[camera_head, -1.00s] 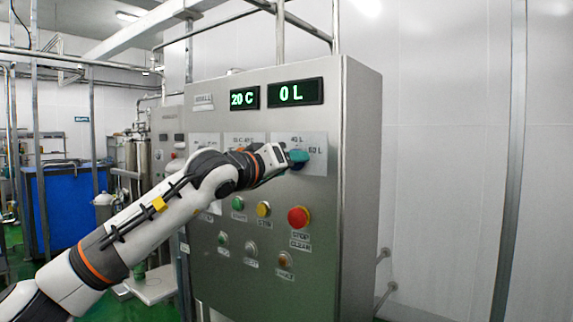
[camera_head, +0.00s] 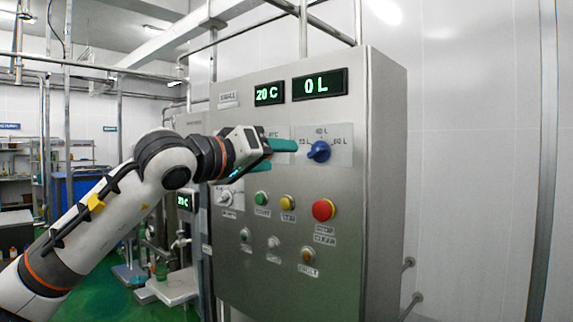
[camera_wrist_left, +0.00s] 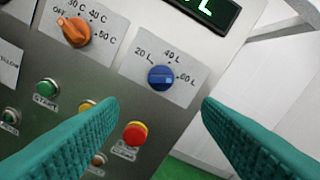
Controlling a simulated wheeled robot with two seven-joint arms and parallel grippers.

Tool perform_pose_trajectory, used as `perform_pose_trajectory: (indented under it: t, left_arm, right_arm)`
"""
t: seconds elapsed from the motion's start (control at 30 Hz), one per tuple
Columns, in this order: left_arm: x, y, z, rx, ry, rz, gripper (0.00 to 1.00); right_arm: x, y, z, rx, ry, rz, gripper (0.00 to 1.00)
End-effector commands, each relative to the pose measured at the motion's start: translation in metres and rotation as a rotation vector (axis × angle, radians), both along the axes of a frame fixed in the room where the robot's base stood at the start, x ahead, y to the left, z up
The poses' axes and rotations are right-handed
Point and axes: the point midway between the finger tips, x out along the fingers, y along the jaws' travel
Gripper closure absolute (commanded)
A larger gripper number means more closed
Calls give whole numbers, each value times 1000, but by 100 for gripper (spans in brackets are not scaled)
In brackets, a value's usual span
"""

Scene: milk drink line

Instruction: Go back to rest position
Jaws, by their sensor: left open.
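My left gripper (camera_head: 268,158) is open and empty in front of the steel control panel (camera_head: 285,225), left of the blue volume knob (camera_head: 318,151). In the left wrist view, its two teal fingers stand wide apart, with the gap (camera_wrist_left: 160,101) clear. The blue knob (camera_wrist_left: 161,77) shows beyond that gap, untouched, on a plate marked 20 L, 40 L and 60 L. An orange temperature knob (camera_wrist_left: 75,31) sits to its left; the gripper hides it in the head view. My right gripper is not in view.
Displays read 20 C (camera_head: 269,93) and 0 L (camera_head: 320,84). Below are a green button (camera_head: 261,198), a yellow button (camera_head: 288,202) and a red button (camera_head: 323,209). A white wall lies to the right. A blue container (camera_head: 75,190) stands at the back left.

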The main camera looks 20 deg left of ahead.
Motion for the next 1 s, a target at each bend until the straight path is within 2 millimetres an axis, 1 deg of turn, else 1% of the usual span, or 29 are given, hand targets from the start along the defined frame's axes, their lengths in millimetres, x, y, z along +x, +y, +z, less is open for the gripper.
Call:
perform_pose_trajectory:
  t: [0.13,0.53,0.57,0.63,0.67,0.77,0.8,0.87,0.9,0.97,1.0]
  left_arm:
    - [-5,1,0,0,0,-1,41]
    - [-4,1,0,-1,0,-2,41]
    - [-4,0,-1,-3,2,-6,41]
    - [-3,-10,-8,-27,17,-39,41]
    - [-2,-17,-12,-47,27,-66,41]
    - [-2,-57,-39,-183,101,-219,41]
    - [-6,-80,-54,-275,152,-309,41]
    - [-16,-115,-77,-455,253,-463,41]
    - [-24,-135,-89,-593,330,-562,41]
    - [-39,-158,-102,-810,451,-697,41]
    - [-48,-168,-109,-961,534,-777,41]
  right_arm:
    - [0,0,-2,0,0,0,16]
    - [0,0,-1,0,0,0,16]
    - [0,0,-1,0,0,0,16]
    - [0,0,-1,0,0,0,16]
    - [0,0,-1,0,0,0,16]
    - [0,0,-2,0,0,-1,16]
    - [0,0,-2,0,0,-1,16]
    - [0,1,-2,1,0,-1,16]
    - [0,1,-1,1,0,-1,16]
    - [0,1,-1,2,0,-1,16]
    - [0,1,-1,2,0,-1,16]
